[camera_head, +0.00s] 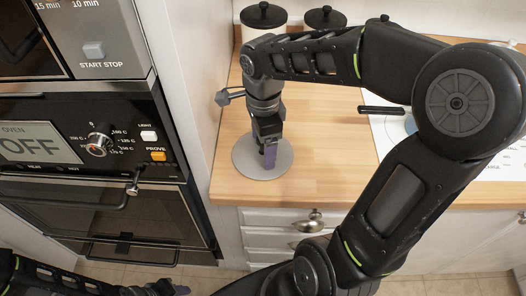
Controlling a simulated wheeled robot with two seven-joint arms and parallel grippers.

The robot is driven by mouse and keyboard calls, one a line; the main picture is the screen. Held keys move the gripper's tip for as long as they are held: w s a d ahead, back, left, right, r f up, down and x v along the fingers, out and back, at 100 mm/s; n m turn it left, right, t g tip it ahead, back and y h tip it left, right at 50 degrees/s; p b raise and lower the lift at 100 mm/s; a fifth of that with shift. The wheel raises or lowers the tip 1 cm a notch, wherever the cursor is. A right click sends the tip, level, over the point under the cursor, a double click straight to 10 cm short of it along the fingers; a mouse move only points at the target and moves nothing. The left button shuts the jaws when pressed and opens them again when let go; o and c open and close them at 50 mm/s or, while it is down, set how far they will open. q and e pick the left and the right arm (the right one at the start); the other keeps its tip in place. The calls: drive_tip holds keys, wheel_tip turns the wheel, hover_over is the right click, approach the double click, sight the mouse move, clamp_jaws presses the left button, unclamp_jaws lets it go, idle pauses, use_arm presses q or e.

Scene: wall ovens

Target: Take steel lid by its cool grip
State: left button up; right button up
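The steel lid (246,167) is a flat grey disc lying on the wooden worktop near its front left corner. My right gripper (269,158) points down over the middle of the lid, with its purple-grey fingers at the lid's centre. The lid's grip is hidden behind the fingers, and I cannot tell whether they are closed around it. My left gripper (172,289) is low at the bottom edge, in front of the oven and well away from the lid. Only part of it shows, and its opening is unclear.
Wall ovens (85,145) stand at the left, with a white side panel beside the worktop (330,165). Canisters with black lids (264,15) stand at the back. A dark handle (382,110) reaches over a white surface, partly behind my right arm. Drawers (270,240) are below.

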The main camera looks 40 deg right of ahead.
drive_tip(key=shift+s+f, duration=0.15)
drive_tip(key=shift+f, duration=0.05)
clamp_jaws()
idle(0.3)
